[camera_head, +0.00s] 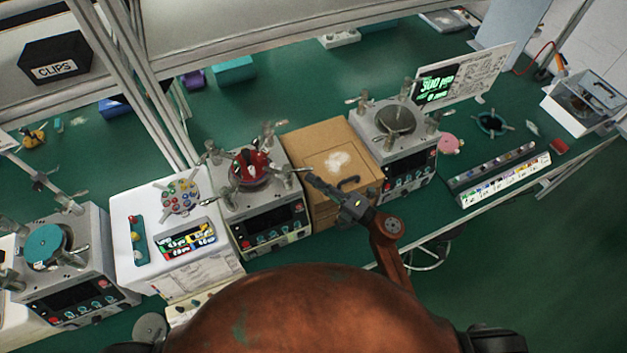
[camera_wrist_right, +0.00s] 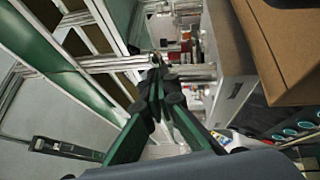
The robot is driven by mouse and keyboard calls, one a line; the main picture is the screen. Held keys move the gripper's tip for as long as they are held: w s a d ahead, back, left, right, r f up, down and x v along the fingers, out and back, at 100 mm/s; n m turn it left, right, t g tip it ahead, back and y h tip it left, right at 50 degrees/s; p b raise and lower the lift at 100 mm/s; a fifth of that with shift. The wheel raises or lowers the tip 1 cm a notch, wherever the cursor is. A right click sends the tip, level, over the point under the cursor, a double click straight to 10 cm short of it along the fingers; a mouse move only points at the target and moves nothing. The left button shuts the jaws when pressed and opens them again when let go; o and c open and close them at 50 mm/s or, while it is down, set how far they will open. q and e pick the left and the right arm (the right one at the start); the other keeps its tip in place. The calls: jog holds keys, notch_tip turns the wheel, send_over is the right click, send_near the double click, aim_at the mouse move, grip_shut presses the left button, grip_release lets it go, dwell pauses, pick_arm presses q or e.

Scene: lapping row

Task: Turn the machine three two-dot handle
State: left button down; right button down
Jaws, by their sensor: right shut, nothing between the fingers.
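A lapping machine (camera_head: 262,217) with a red topped plate (camera_head: 250,167) stands mid-bench. Several grey posts with small lever handles surround its plate; one handle (camera_head: 300,170) points right, close to my right gripper. Another machine (camera_head: 408,160) with a grey plate stands right of a cardboard box, and one with a teal plate (camera_head: 46,244) stands at far left. Dot marks and machine numbers are too small to read. My right gripper (camera_head: 312,178) is over the box's left edge, shut and empty; its fingertips also meet in the right wrist view (camera_wrist_right: 157,82). My left gripper is not in view.
The cardboard box (camera_head: 325,140) fills the gap between two machines. A white unit (camera_head: 140,262) with coloured dots stands left of the red-plate machine. Metal uprights (camera_head: 135,75) rise behind. A strip of coloured labels (camera_head: 505,180) lies at right.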

jog(key=shift+w+d+f+n+g+y+b, duration=0.15)
jog(key=shift+w+n+g+y+b, duration=0.5)
jog(key=shift+g+b, duration=0.3)
jog(key=shift+w+d+f+n+g+y+b, duration=0.15)
jog(key=shift+w+n+g+y+b, duration=0.3)
jog(key=shift+n+g+b, duration=0.5)
jog(key=shift+a+r+g, duration=0.1)
jog(key=shift+r+g, duration=0.2)
jog(key=shift+g, duration=0.2)
